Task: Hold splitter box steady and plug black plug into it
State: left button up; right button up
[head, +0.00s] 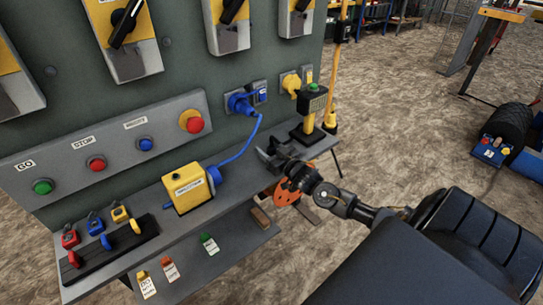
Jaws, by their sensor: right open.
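The yellow splitter box (187,189) sits on the grey shelf below the panel. A blue plug (214,174) is at its right side, with a blue cable running up to a blue connector (240,103) at the panel. My right gripper (268,157) is open over the right part of the shelf, to the right of the box and apart from it. Its dark jaws point left. I cannot make out a black plug; dark parts around the jaws are hard to separate. My left gripper is not in view.
A yellow-and-black button post (313,98) stands close behind my right gripper. An orange disc (285,193) shows beside my right wrist. A black rack (107,245) with coloured padlocks is at the shelf's left. Buttons and switches line the panel.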

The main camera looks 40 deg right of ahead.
jog(key=shift+w, duration=0.1)
jog(key=shift+c, duration=1.2)
jog(key=c, duration=0.9)
jog(key=shift+r, duration=0.7)
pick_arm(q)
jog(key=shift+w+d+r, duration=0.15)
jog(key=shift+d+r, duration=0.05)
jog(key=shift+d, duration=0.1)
pick_arm(e)
jog(key=shift+s+a+r, duration=1.2)
jog(key=shift+s+r, duration=0.75)
jog(key=shift+s, duration=0.05)
jog(key=shift+s+a+r, duration=1.25)
jog(key=shift+s+r, duration=0.65)
jog(key=shift+s, duration=0.1)
jog(key=shift+s+a+r, duration=1.2)
jog(key=shift+s+r, duration=0.75)
jog(key=shift+s, duration=0.05)
